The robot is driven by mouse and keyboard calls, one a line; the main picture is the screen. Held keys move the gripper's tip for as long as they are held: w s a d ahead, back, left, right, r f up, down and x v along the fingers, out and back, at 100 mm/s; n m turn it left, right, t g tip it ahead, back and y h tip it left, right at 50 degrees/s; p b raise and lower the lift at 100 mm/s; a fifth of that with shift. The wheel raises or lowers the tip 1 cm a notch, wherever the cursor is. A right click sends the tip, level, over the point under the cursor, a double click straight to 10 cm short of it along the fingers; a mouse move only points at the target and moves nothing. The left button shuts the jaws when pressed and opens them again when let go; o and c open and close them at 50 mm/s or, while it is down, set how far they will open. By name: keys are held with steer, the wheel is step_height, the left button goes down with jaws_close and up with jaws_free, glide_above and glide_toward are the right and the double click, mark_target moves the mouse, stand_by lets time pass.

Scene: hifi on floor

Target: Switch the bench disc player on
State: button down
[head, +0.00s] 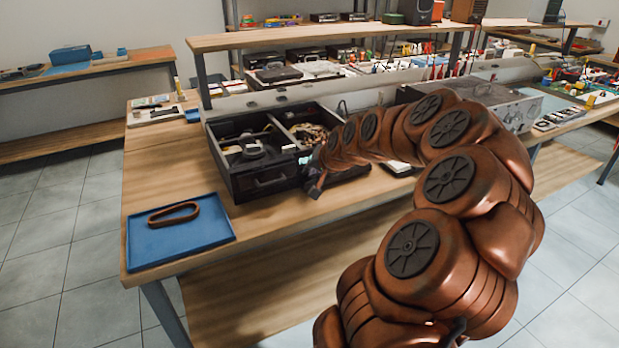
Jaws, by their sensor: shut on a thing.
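The bench disc player (270,182) looks to be the black, open-topped box on the wooden bench. Its inner parts show from above, and a handle-like shape is on its front face. My gripper (314,186) is at the player's front, right of that handle shape, pointing down. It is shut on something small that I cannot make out. My arm hides the right part of the player's front, and no switch or lit lamp can be made out.
A blue tray (208,238) with a brown belt loop (174,214) lies at the bench's front left. A grey metal instrument (513,107) stands to the right behind my arm. A shelf (330,32) runs above the bench's back. Bare wood lies left of the player.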

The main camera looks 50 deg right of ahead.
steer(key=shift+w+a+f, duration=0.1)
steer(key=shift+a+f, duration=0.4)
steer(key=shift+f, duration=0.15)
steer(key=shift+a+r, duration=0.1)
steer(key=shift+w+r, duration=0.2)
steer(key=shift+r, duration=0.5)
steer(key=shift+d+r+p, duration=0.2)
steer(key=shift+r+p, duration=0.05)
steer(key=shift+r, duration=1.15)
steer(key=shift+d+r+p, duration=0.15)
steer(key=shift+r+p, duration=0.05)
steer(key=shift+r, duration=1.2)
